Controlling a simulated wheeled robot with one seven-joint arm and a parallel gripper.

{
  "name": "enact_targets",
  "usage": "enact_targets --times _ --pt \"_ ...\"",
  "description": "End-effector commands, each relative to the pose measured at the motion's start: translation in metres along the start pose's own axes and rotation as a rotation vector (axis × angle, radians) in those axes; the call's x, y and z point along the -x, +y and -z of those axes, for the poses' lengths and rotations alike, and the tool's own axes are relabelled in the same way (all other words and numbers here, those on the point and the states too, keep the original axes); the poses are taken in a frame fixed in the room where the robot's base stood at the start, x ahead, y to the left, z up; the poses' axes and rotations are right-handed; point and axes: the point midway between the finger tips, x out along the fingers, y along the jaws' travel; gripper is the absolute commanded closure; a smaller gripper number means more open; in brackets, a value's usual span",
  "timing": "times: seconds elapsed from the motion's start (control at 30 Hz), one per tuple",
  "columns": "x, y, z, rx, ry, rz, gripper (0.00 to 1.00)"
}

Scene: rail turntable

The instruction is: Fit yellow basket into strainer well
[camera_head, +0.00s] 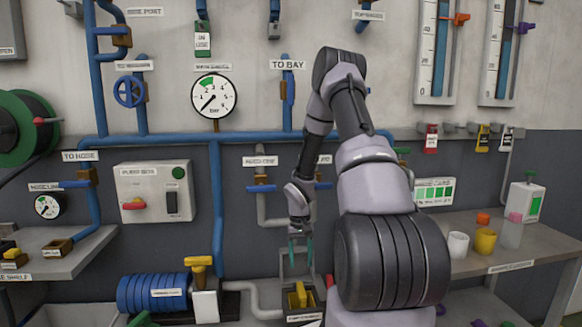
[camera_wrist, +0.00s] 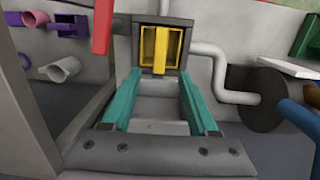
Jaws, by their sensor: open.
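The yellow basket (camera_wrist: 147,47) is an open-fronted rectangular piece inside a dark square box (camera_wrist: 186,32) in the wrist view. In the head view the yellow basket (camera_head: 300,293) shows low in the middle, within the dark box (camera_head: 317,297) that has a label on its front. Whether this box is the strainer well, and how deep the basket sits, I cannot tell. My gripper (camera_head: 301,250) hangs above the box. Its teal fingers (camera_wrist: 158,100) are apart, with nothing between them, and point toward the basket without visibly touching it.
A blue ribbed cylinder (camera_head: 153,293) and a yellow-handled valve (camera_head: 199,264) stand left of the box. A grey pipe (camera_head: 250,298) runs close beside it. A bench (camera_head: 535,250) with cups is at right, a shelf (camera_head: 75,255) at left. A red piece (camera_wrist: 102,25) hangs near the left finger.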

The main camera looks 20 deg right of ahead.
Motion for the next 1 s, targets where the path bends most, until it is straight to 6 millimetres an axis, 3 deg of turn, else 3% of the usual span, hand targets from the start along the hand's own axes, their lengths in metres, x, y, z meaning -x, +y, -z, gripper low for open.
enact_targets --times 0.1,0.27,0.5,0.8,1.0 --pt "0.062 -0.004 0.002 -0.007 0.069 -0.022 0.40" --pt "0.152 -0.013 -0.015 -0.031 0.165 -0.033 0.40" --pt "0.267 -0.031 -0.069 -0.067 0.310 0.006 0.40" --pt "0.367 -0.053 -0.169 -0.088 0.479 0.148 0.40" --pt "0.402 -0.062 -0.237 -0.078 0.570 0.279 0.40"
